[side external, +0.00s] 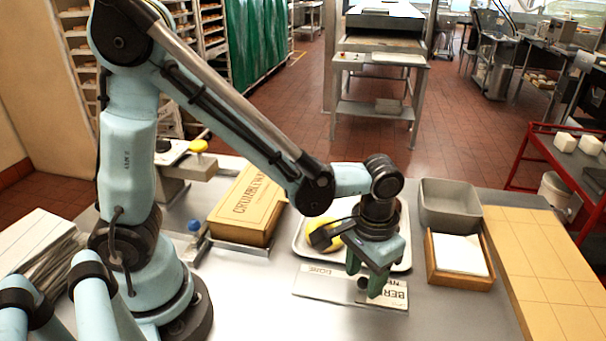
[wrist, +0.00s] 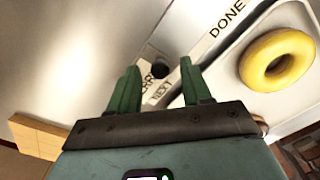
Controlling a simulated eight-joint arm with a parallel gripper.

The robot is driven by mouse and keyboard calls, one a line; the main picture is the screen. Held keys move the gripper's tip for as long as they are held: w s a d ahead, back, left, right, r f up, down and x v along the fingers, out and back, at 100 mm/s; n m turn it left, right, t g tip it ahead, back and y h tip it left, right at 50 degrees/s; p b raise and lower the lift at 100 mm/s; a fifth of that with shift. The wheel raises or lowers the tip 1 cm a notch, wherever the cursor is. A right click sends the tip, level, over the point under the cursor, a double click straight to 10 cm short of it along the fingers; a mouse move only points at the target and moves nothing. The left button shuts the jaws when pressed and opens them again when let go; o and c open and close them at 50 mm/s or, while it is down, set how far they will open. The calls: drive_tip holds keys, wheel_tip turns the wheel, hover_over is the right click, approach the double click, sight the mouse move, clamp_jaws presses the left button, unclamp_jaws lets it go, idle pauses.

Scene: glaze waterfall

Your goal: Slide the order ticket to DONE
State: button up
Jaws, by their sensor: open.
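The order ticket (side external: 394,290) is a pale card with dark lettering, partly readable as "BERRY", at the right end of a flat pale rail (side external: 325,284). It also shows in the wrist view (wrist: 147,70), beside the word NEXT. A small dark knob (wrist: 158,71) stands at the ticket. DONE is printed at the rail's other end, left in the side view and upper right in the wrist view. My gripper (side external: 365,281) is open over the ticket end, its green fingers (wrist: 158,84) on either side of the knob in the wrist picture. I cannot tell whether they touch it.
A white tray (side external: 402,265) with a yellow ring doughnut (wrist: 277,60) lies just behind the rail. A grey bin (side external: 450,208) and a wooden box of white paper (side external: 459,255) stand to the right. A large labelled box (side external: 246,205) stands left. Bare metal counter lies in front.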

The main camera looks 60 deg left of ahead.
drive_tip(key=shift+f, duration=0.2)
clamp_jaws()
idle(0.3)
drive_tip(key=s+a, duration=0.8)
drive_tip(key=shift+a, duration=0.1)
drive_tip(key=shift+s, duration=0.1)
unclamp_jaws()
wheel_tip(320, 180, up, 12)
idle(1.2)
